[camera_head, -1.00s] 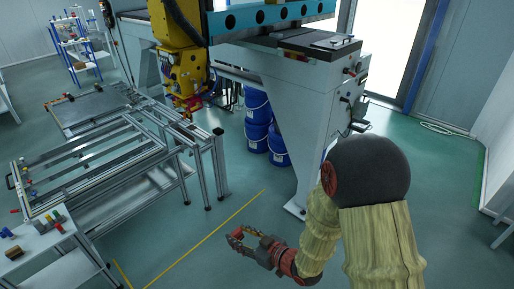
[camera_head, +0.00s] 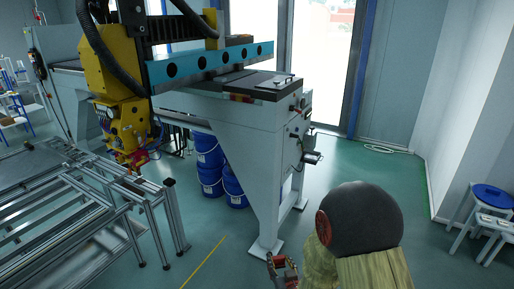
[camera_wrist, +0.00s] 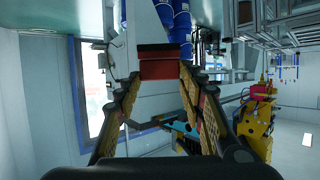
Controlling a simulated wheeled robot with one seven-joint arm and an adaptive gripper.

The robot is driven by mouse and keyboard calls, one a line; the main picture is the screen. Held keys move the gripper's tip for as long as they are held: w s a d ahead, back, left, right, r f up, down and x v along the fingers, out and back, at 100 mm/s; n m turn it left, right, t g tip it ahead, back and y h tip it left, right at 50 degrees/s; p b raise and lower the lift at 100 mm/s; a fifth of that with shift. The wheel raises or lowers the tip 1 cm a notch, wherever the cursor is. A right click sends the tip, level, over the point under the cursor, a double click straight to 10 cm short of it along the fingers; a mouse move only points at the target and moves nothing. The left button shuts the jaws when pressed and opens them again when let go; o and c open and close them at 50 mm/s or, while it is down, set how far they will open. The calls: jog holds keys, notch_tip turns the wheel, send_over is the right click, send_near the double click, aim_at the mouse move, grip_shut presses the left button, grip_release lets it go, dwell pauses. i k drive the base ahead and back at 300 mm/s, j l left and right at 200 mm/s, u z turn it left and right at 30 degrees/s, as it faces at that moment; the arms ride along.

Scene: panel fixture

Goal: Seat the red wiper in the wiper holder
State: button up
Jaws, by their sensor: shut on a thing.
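In the wrist view my gripper (camera_wrist: 160,80) has its two fingers closed against a red block-like thing (camera_wrist: 159,69), which looks like the red wiper. I cannot pick out the wiper holder in either view.
A grey gantry machine (camera_head: 235,117) with a blue beam (camera_head: 212,66) stands ahead. Blue drums (camera_head: 208,160) stand under it. A yellow tool head (camera_head: 122,122) hangs at left, above a metal frame table (camera_head: 75,215). Blue-topped stools (camera_head: 491,196) are at right. Green floor is free at centre right.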

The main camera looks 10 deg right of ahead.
aim_at(220, 81)
jog(key=i+j+z, duration=0.85)
jog(key=j+z, duration=0.2)
jog(key=j, duration=0.25)
